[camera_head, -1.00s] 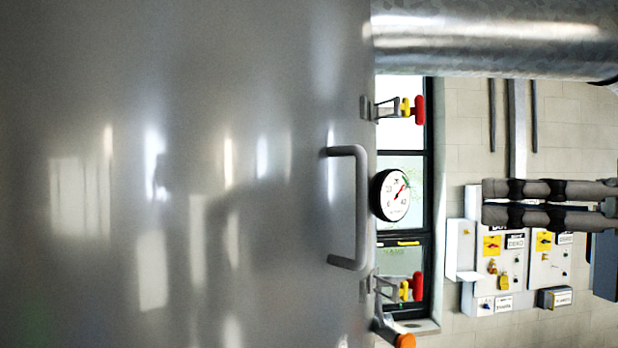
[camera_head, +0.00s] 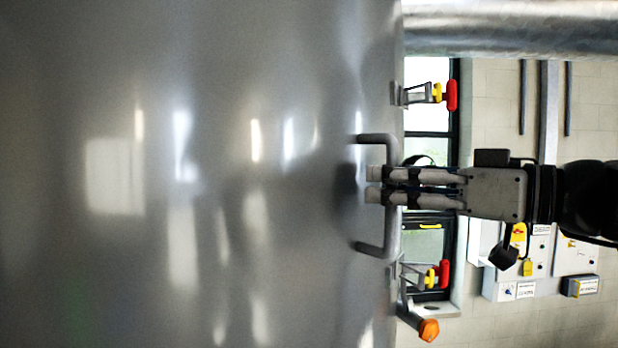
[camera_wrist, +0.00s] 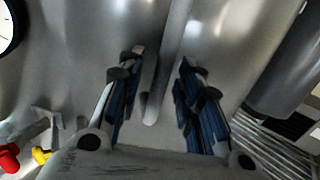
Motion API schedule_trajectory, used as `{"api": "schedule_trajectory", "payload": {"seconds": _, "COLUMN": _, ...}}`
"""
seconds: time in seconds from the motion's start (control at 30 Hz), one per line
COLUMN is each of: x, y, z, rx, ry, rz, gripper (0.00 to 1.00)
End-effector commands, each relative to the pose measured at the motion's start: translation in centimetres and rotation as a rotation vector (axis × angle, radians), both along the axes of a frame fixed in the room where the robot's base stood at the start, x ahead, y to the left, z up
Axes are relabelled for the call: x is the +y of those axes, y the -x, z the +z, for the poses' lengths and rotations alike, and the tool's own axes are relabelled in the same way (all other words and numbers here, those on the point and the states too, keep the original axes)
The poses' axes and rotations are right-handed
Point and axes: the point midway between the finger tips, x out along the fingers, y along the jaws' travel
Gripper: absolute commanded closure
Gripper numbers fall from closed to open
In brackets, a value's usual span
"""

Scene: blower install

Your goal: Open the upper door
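The large, shiny metal door (camera_head: 230,270) fills the left of the head view. Its grey U-shaped handle (camera_head: 391,232) stands near the door's right edge. My gripper (camera_head: 372,184) comes in from the right, with its two fingertips over the middle of the handle. In the wrist view, the fingers (camera_wrist: 162,65) are apart, and the handle bar (camera_wrist: 168,70) shows between them with gaps on both sides. I see no firm contact with the bar. The middle of the handle is partly hidden by the fingers in the head view.
Latches with red and yellow knobs sit above (camera_head: 450,96) and below (camera_head: 443,274) the handle. An orange knob (camera_head: 428,330) is lower down. A round gauge (camera_wrist: 8,28) is close by. A metal duct (camera_head: 510,28) runs along the top right.

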Motion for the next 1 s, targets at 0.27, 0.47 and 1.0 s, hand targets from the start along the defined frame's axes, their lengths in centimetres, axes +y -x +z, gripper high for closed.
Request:
{"api": "schedule_trajectory", "payload": {"seconds": 0.27, "x": 0.46, "y": -0.44, "z": -0.04, "rx": 0.000, "ry": 0.000, "rz": -0.001, "gripper": 0.67}}
{"api": "schedule_trajectory", "payload": {"seconds": 0.47, "x": 0.44, "y": -0.42, "z": -0.04, "rx": 0.000, "ry": 0.000, "rz": -0.001, "gripper": 0.74}}
{"api": "schedule_trajectory", "payload": {"seconds": 1.0, "x": 0.45, "y": -0.40, "z": -0.03, "rx": 0.000, "ry": 0.000, "rz": 0.000, "gripper": 1.00}}
